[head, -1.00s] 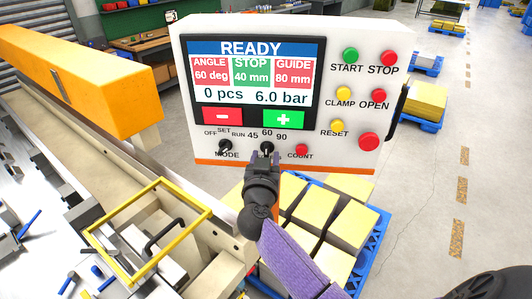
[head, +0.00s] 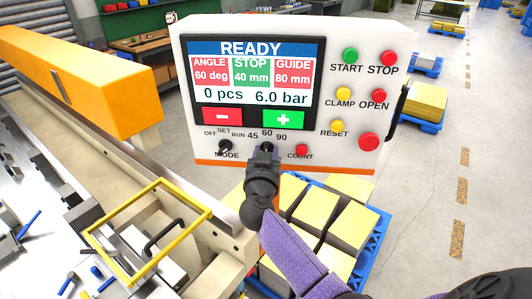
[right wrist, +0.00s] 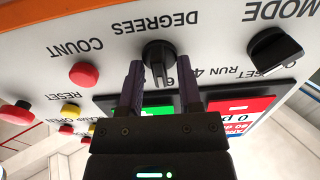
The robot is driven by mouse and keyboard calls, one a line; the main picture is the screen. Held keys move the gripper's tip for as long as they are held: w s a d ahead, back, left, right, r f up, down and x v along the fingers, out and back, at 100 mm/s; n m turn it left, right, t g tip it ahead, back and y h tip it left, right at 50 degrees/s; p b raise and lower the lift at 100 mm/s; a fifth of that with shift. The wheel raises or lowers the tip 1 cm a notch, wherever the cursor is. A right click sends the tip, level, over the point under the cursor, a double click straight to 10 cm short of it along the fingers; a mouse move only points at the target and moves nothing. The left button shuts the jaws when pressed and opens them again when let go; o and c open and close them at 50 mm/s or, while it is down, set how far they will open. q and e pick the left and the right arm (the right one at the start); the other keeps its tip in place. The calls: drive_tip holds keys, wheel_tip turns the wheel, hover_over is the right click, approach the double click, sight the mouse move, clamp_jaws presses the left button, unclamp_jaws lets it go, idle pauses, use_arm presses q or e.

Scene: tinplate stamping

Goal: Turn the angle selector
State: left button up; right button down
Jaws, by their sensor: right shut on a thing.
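The angle selector is a black round knob (right wrist: 158,50) under the word DEGREES in the right wrist view. My right gripper (right wrist: 160,72) has one finger on each side of it and is shut on it. In the head view the right gripper (head: 265,152) is at the lower middle of the white control panel (head: 360,60) and mostly hides the knob. The marks 45, 60 and 90 stand above it. The screen (head: 250,70) reads READY, ANGLE 60 deg, STOP 40 mm, GUIDE 80 mm. My left gripper is not in view.
The black MODE knob (head: 225,147) is left of the selector and the red COUNT button (head: 302,151) is right. More buttons fill the panel's right side. Below are yellow-topped stacks (head: 346,226) on a blue pallet. The machine bed with a yellow frame (head: 190,204) is at left.

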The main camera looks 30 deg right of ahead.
drive_tip(key=shift+s+d+m+p, duration=0.1)
drive_tip(key=shift+m+p, duration=1.8)
drive_tip(key=shift+m, duration=2.6)
drive_tip(key=c, duration=0.6)
unclamp_jaws()
drive_tip(key=shift+c, duration=0.2)
drive_tip(key=p+v, duration=0.4)
drive_tip(key=v, duration=0.5)
drive_tip(key=shift+s+a, duration=0.3)
